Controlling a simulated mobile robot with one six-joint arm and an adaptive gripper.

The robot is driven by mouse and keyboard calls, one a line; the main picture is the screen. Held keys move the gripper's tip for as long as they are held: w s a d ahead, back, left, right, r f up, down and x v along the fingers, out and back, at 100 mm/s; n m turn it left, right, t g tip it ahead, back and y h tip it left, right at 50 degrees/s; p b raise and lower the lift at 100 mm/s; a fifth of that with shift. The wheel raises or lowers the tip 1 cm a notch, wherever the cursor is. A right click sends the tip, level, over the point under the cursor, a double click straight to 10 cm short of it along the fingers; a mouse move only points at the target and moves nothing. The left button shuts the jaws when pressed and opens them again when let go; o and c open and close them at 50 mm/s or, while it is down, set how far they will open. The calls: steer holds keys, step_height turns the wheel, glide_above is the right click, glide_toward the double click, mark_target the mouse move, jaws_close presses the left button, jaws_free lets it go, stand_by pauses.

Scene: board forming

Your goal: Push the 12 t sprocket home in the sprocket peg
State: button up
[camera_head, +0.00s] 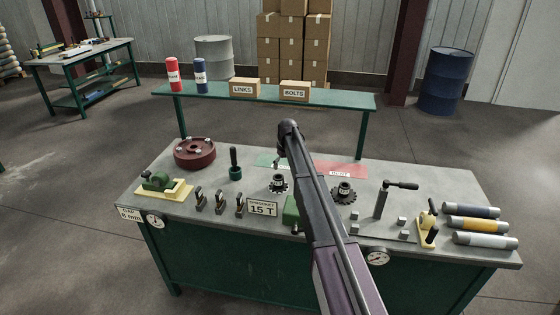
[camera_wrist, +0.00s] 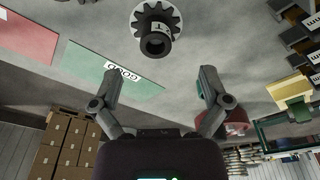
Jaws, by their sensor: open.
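A small dark toothed sprocket (camera_head: 278,184) with a raised hub sits on the grey bench in front of the green mat. In the wrist view a toothed sprocket with a round hub (camera_wrist: 157,38) shows at the top middle; its marking is too small to read surely. My gripper (camera_wrist: 160,78) is open and empty, its two fingers spread wide, apart from that sprocket. In the head view my arm hides much of the gripper. A larger sprocket (camera_head: 345,193) lies right of my arm. I cannot tell which part is the sprocket peg.
A green mat (camera_wrist: 110,77) marked GOOD and a red mat (camera_head: 348,168) lie behind the sprockets. A 15 T sign (camera_head: 262,208), dark clips, a red round fixture (camera_head: 194,154) and a black-handled green tool (camera_head: 235,172) stand left. A lever fixture (camera_head: 381,203) and cylinders stand right.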

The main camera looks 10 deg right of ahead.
steer(key=s+d+r+p, duration=0.1)
steer(key=s, duration=0.4)
steer(key=s+d+r+p, duration=0.1)
steer(key=s+d, duration=0.1)
steer(key=s, duration=0.2)
steer(key=s+d+r+p, duration=0.1)
steer(key=s+r, duration=0.1)
steer(key=s, duration=0.3)
steer(key=shift+s+d+p, duration=0.3)
steer(key=shift+p, duration=0.05)
stand_by(0.5)
steer(key=s+f+m+b, duration=0.1)
steer(key=s+m, duration=0.1)
steer(key=s, duration=1.2)
steer(key=s+f+m+g+b, duration=0.1)
steer(key=s+f+m+b, duration=0.1)
steer(key=s, duration=1.3)
steer(key=shift+s+a+f+m+g+h, duration=0.15)
steer(key=shift+a+f+m+g+h, duration=0.2)
steer(key=shift+m, duration=0.35)
